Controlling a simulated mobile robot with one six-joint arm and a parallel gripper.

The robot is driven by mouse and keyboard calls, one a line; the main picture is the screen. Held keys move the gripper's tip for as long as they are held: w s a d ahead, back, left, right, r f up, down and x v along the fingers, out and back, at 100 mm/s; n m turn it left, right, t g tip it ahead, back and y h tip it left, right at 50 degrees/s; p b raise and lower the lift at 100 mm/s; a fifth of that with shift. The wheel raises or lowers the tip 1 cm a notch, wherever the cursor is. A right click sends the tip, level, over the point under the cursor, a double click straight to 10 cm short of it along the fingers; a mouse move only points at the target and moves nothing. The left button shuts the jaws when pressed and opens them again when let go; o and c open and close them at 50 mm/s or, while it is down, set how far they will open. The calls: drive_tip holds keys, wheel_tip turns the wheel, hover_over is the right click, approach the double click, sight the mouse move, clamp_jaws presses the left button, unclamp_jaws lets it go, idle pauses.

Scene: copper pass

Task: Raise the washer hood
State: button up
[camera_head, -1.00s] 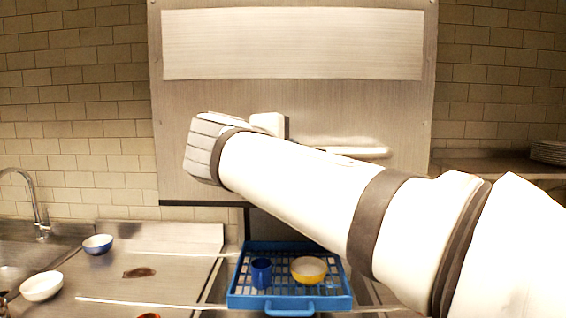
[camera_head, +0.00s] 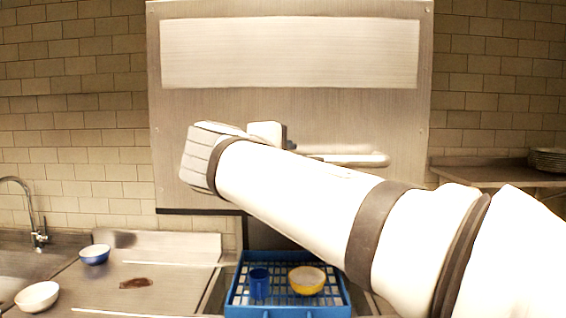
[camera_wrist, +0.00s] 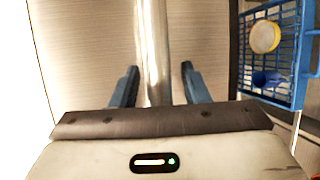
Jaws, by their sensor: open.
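The washer hood (camera_head: 210,115) is a large brushed-steel panel filling the middle of the head view, with its lower edge above the rack. A pale horizontal bar handle (camera_head: 362,160) runs across its lower part. In the wrist view the handle (camera_wrist: 153,35) runs upright in the picture, between the two blue-grey fingers of my gripper (camera_wrist: 156,82). The fingers are open, with a gap visible on each side of the bar. In the head view my arm hides most of the gripper and the left part of the handle.
A blue dish rack (camera_head: 287,311) holding a blue mug (camera_head: 259,283) and a yellow bowl (camera_head: 306,280) stands below the hood. Bowls (camera_head: 95,254) (camera_head: 38,296) and a brown stain lie on the left counter, near a faucet (camera_head: 37,215). Stacked plates (camera_head: 547,160) sit on a right shelf.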

drive_tip(key=v, duration=0.7)
drive_tip(key=shift+s+b, duration=0.25)
drive_tip(key=shift+b, duration=0.15)
drive_tip(key=shift+a, duration=0.1)
